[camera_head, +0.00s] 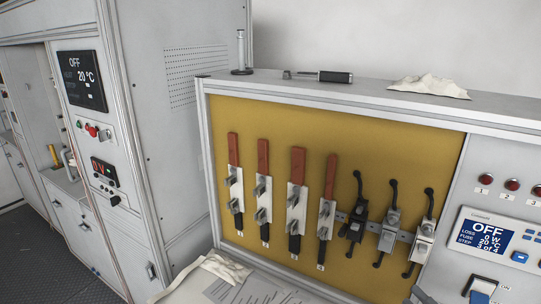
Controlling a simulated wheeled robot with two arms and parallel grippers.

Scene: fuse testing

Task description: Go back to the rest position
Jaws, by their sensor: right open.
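Only a small grey tip of my right gripper (421,296) shows at the bottom edge of the head view, right of centre. It is open, and I see nothing held in it. It appears below the row of holders on the yellow panel (350,130). My left gripper is not in view. Several fuses with red upper ends and black lower ends, such as this one (297,190), stand upright in a row on the panel. To their right are three holders with black curved ends, the middle one (390,230) grey in its body.
A control panel with a lit screen reading OFF (486,238) is at the right. A tall grey cabinet with a display (82,80) is at the left. A screwdriver (330,76) and a crumpled cloth (430,87) lie on the ledge. Papers (255,293) lie below the panel.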

